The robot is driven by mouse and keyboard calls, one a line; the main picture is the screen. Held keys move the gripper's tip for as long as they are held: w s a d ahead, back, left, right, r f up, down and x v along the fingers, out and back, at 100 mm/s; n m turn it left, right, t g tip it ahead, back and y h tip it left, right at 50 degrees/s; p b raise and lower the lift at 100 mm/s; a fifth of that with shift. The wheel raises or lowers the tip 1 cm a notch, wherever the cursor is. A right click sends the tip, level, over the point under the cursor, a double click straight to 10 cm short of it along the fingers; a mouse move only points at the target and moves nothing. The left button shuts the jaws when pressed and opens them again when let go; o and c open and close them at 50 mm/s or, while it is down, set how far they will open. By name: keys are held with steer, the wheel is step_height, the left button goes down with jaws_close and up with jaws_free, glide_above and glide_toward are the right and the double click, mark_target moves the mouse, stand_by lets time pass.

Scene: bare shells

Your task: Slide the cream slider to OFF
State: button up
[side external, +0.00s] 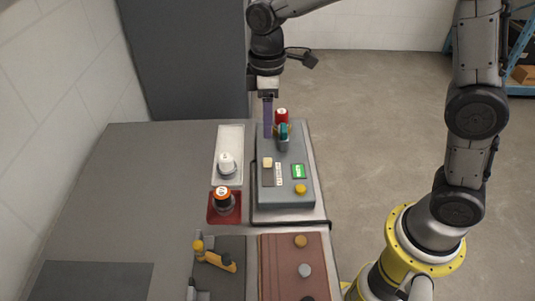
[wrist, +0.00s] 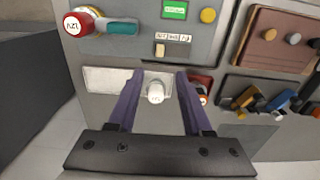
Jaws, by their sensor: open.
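The cream slider (side external: 267,162) is a small cream block on a dark track on the grey panel box (side external: 290,200), beside a white label strip (side external: 279,174). It also shows in the wrist view (wrist: 160,50), at the end of its label (wrist: 173,37); the lettering is too small to read. My gripper (side external: 267,136) has purple fingers pointing down, near the far end of the panel and apart from the slider. In the wrist view my gripper (wrist: 160,76) is open and empty, with the slider beyond its fingertips.
A red knob (side external: 281,115) and teal handle (side external: 283,130) stand near the fingers. The panel has a green display (side external: 299,171) and yellow button (side external: 300,189). A white-topped bottle (side external: 226,162) and an orange-topped bottle (side external: 222,195) stand left. The left tabletop (side external: 130,210) is clear.

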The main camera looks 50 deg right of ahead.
mark_target(267, 159)
step_height(267, 159, down, 11)
stand_by(0.4)
jaws_close()
steer(key=shift+r, duration=0.1)
stand_by(1.3)
